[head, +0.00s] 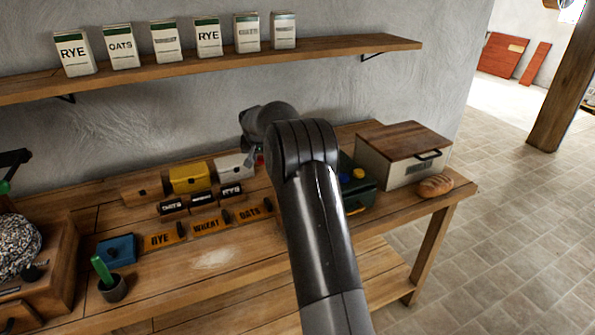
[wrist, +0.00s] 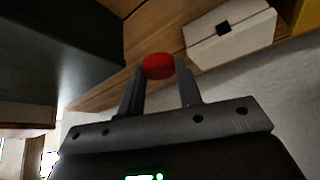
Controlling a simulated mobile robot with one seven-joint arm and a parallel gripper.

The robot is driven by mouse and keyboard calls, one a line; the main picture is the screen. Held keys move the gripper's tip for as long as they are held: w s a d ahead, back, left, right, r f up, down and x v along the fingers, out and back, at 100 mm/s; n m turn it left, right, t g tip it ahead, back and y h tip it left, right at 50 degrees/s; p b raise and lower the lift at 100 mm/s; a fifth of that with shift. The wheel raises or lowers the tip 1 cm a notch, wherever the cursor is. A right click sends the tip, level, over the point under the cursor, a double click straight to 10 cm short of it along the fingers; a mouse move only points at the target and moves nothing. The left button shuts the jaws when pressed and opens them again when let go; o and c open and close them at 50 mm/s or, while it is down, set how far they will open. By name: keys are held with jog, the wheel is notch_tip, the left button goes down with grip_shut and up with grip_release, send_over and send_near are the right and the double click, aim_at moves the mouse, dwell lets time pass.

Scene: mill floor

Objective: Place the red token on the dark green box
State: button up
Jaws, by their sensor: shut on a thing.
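My gripper (wrist: 158,82) is shut on the red token (wrist: 159,66), which sits between the fingertips in the wrist view. In the head view a sliver of the red token (head: 260,160) shows left of my arm, beside the white box. The dark green box (head: 362,200) stands on the bench to the right of my arm, which hides its left part. A yellow token (head: 359,173) and a blue token (head: 344,178) show on it. A large dark box side (wrist: 60,45), likely the same box, fills the upper left of the wrist view.
A white box (head: 232,167), a yellow box (head: 190,178) and a wooden box (head: 142,191) stand in a row, with labelled blocks before them. Right of the green box are a wooden-lidded bin (head: 390,172) and bread (head: 435,186). A shelf (head: 220,63) runs above.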

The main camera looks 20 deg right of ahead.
jog(key=s+d+r+m, duration=0.1)
jog(key=s+d+r, duration=0.3)
jog(key=s, duration=0.5)
jog(key=s+d+r+m+h, duration=0.1)
jog(key=s+d+r, duration=0.1)
jog(key=s+d, duration=0.6)
jog(key=s+d+r+m, duration=0.1)
jog(key=s+d+r, duration=0.3)
jog(key=s, duration=0.6)
jog(key=shift+g, duration=0.3)
jog(key=w+a+f, duration=0.4)
jog(key=w, duration=0.1)
jog(key=w+a+f, duration=0.2)
jog(key=w+f, duration=0.1)
jog(key=shift+a+f, duration=0.1)
jog(key=shift+a, duration=0.3)
jog(key=shift+w+f, duration=0.1)
jog(key=shift+f, duration=1.95)
jog(key=o, duration=0.9)
jog(key=shift+f, duration=0.1)
jog(key=shift+o, duration=0.2)
